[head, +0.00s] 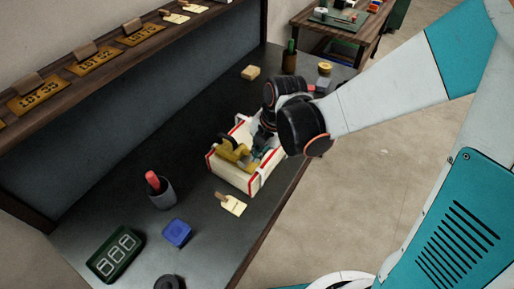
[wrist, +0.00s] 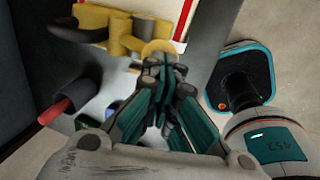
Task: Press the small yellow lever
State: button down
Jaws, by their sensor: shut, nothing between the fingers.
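A yellow lever mechanism (head: 234,152) sits on the near left end of a cream box with red edges (head: 233,178) on the dark bench. In the wrist view the yellow mechanism (wrist: 105,22) is at the top, and a rounded yellow lever end (wrist: 158,46) shows just beyond my fingertips. My gripper (head: 257,153) is over the box, right beside the yellow part. In the wrist view my gripper (wrist: 163,72) is shut and empty, with its tips overlapping the lever end. I cannot tell whether they touch.
A cream tag (head: 232,204), a blue block (head: 177,233), a dark cup with a red item (head: 160,191) and a green number display (head: 115,254) lie on the bench (head: 120,205). A yellow block (head: 250,72) lies farther back. A shelf with lot plates (head: 95,65) runs along the left.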

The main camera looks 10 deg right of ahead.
jog(key=shift+s+d+f+t+y+b, duration=0.25)
jog(key=shift+s+d+f+y+b, duration=0.05)
jog(key=shift+f+b, duration=0.35)
jog(key=shift+s+d+f+t+y+b, duration=0.25)
jog(key=shift+d+f+y+b, duration=0.05)
jog(key=shift+f+b, duration=0.3)
jog(key=shift+r+p, duration=0.6)
jog(key=shift+r, duration=0.2)
